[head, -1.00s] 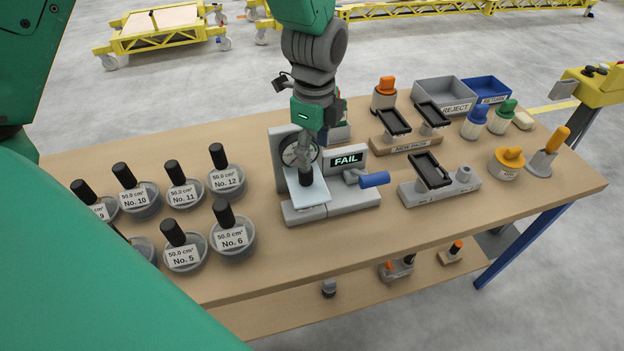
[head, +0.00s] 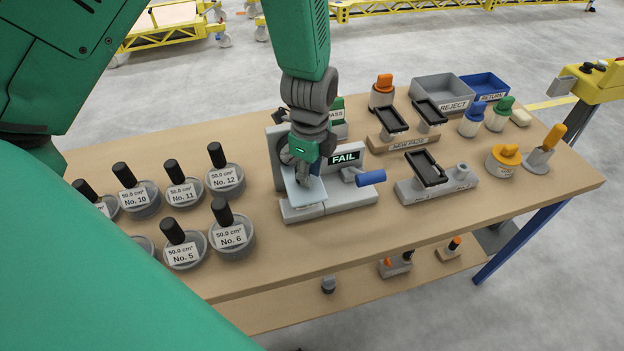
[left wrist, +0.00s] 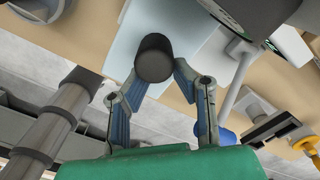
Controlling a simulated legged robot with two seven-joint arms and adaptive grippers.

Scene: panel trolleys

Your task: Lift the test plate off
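The test plate (head: 311,193) is a pale, bluish flat plate lying on the grey tester (head: 352,200), below a round gauge. In the left wrist view the plate (left wrist: 195,32) bears a black knob (left wrist: 154,58). My left gripper (head: 303,180) has come down over the plate from above and hides the knob in the head view. In the left wrist view its two fingers (left wrist: 158,78) flank the knob, seemingly without gripping it. Whether they touch it is hard to tell. The tester's display (head: 344,158) reads FAIL. My right gripper is not in view.
Several round weights with black handles (head: 232,234) stand left of the tester. A blue-handled lever (head: 370,178) sticks out at its right. Black trays (head: 427,168), coloured knobs and grey REJECT (head: 444,90) and blue RETURN (head: 484,86) bins fill the right side. The front table strip is clear.

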